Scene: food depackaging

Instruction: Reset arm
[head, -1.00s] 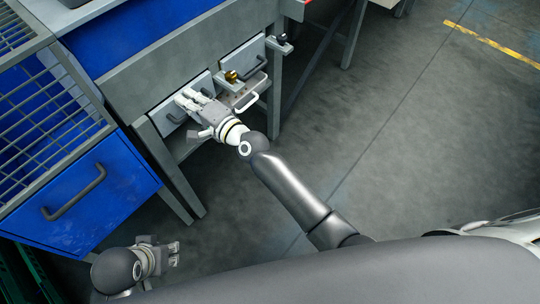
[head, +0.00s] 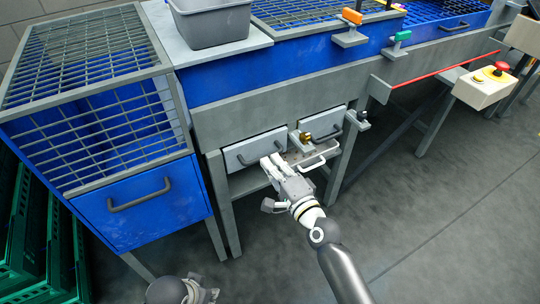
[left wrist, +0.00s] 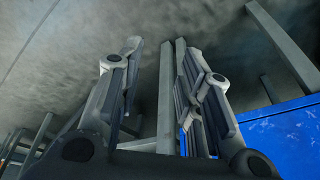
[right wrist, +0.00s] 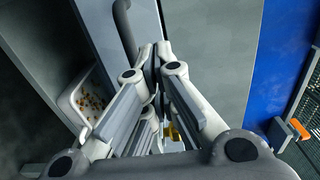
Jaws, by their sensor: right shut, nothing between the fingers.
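My right gripper (head: 271,166) is in front of the left grey drawer (head: 240,156) under the blue machine, near that drawer's dark handle. In the right wrist view my right gripper (right wrist: 155,62) has its fingertips together and holds nothing; a dark handle (right wrist: 125,30) is just beyond them, and I cannot tell whether they touch. My left gripper (head: 207,293) is low at the bottom edge of the head view, partly cut off. In the left wrist view my left gripper (left wrist: 158,50) has its fingers apart with nothing between them.
A right grey drawer (head: 324,123) and a small brass-coloured part (head: 304,137) are beside the right gripper. A white tray with brown bits (right wrist: 70,102) lies left in the right wrist view. A blue mesh-topped cabinet (head: 150,203) stands left. Floor (head: 430,220) is clear on the right.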

